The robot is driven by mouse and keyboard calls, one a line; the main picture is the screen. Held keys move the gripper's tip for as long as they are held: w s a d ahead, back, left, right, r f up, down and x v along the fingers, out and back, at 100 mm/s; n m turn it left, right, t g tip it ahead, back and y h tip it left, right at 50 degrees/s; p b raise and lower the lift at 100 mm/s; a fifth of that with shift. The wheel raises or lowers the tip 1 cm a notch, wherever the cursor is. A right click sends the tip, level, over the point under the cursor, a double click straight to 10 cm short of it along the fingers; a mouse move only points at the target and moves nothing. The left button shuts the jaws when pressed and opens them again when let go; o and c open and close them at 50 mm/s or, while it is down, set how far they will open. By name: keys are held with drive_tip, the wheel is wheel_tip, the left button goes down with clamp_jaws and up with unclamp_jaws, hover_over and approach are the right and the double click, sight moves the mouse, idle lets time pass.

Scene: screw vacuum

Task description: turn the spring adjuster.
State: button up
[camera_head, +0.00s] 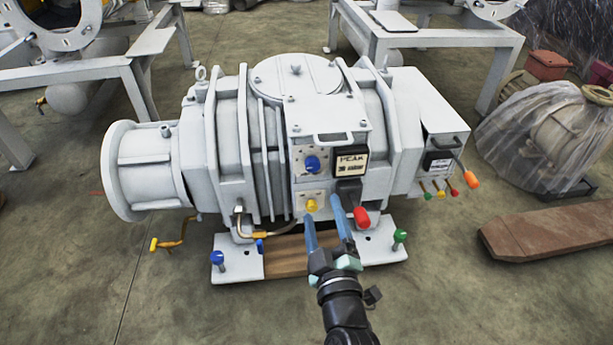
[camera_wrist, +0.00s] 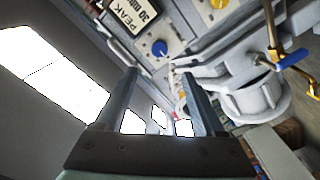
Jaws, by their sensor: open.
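A pale grey vacuum pump (camera_head: 231,130) stands on the floor. Its front panel carries a blue knob (camera_head: 312,163) and, below it, a yellow knob (camera_head: 312,205). I cannot tell which part is the spring adjuster. My gripper (camera_head: 321,208) is open and empty in front of the panel's lower part, its fingers pointing at the pump. In the head view the left fingertip appears just below the yellow knob; contact cannot be told. In the wrist view the blue knob (camera_wrist: 160,48) lies beyond the gripper's fingertips (camera_wrist: 158,74), and the yellow knob (camera_wrist: 218,3) is cut by the top edge.
A red handle (camera_head: 361,217) is right of my fingers, and an orange-tipped lever (camera_head: 471,179) is farther right. A yellow-ended handle (camera_head: 168,244) juts out at lower left. A rusty beam (camera_head: 548,230) lies on the floor at right. The near floor is clear.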

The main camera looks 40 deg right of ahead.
sight(312, 167)
drive_tip(key=b+x, duration=0.1)
drive_tip(key=x, duration=1.1)
drive_tip(key=shift+w+d+r, duration=0.1)
drive_tip(key=shift+w, duration=0.25)
drive_tip(key=shift+c, duration=0.3)
clamp_jaws()
